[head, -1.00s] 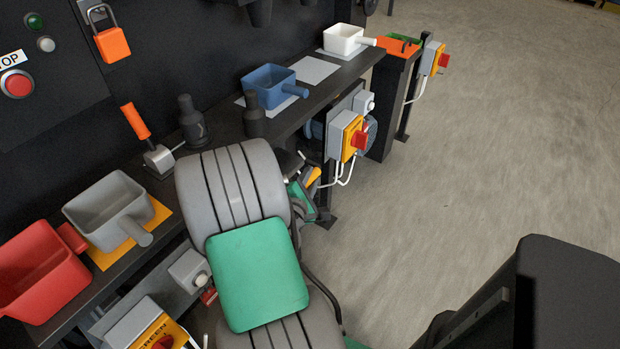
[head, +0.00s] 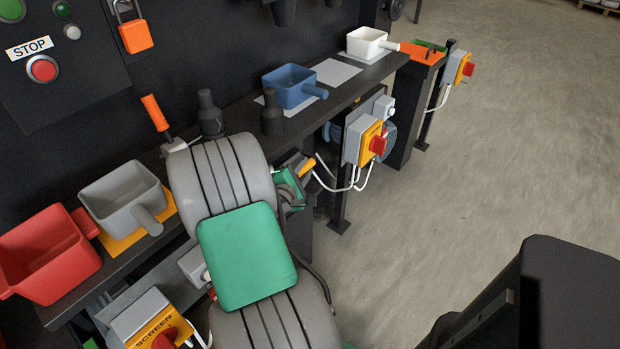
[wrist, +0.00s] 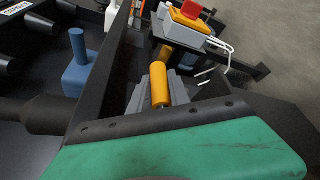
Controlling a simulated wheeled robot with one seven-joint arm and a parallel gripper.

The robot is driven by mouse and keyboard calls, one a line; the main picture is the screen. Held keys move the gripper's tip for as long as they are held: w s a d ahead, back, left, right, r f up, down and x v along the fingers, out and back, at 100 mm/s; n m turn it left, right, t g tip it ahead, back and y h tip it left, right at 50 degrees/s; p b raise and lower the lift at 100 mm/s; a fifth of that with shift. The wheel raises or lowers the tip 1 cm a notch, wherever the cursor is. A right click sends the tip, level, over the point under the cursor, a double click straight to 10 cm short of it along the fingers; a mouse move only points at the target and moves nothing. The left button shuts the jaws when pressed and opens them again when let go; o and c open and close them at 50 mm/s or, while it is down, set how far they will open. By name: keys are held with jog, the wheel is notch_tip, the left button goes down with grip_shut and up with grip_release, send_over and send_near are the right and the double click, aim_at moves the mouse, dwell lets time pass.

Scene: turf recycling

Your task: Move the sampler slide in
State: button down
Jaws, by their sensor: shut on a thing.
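A yellow cylindrical handle (wrist: 159,84), which I take to be the sampler slide's handle, stands between the grey fingers of my gripper (wrist: 160,98) in the wrist view. My gripper is shut on it. In the head view the handle (head: 307,167) shows small beside the bench's front edge, just right of my arm. My gripper (head: 291,184) is partly hidden there behind my grey and green arm links. The slide's body and its track are hidden, so I cannot tell how far in it sits.
A grey and yellow switch box (head: 366,142) with a red knob and white cables is close right of the handle. The bench (head: 330,103) holds a blue scoop (head: 292,86), a grey scoop (head: 122,196) and a red bin (head: 48,255). Open floor (head: 500,130) lies right.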

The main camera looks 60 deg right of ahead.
jog(key=shift+w+d+r, duration=0.1)
jog(key=shift+w, duration=0.45)
jog(key=c, duration=1.2)
grip_release()
jog(key=shift+w, duration=0.1)
jog(key=shift+c, duration=0.2)
jog(key=v, duration=0.7)
jog(key=shift+a, duration=0.35)
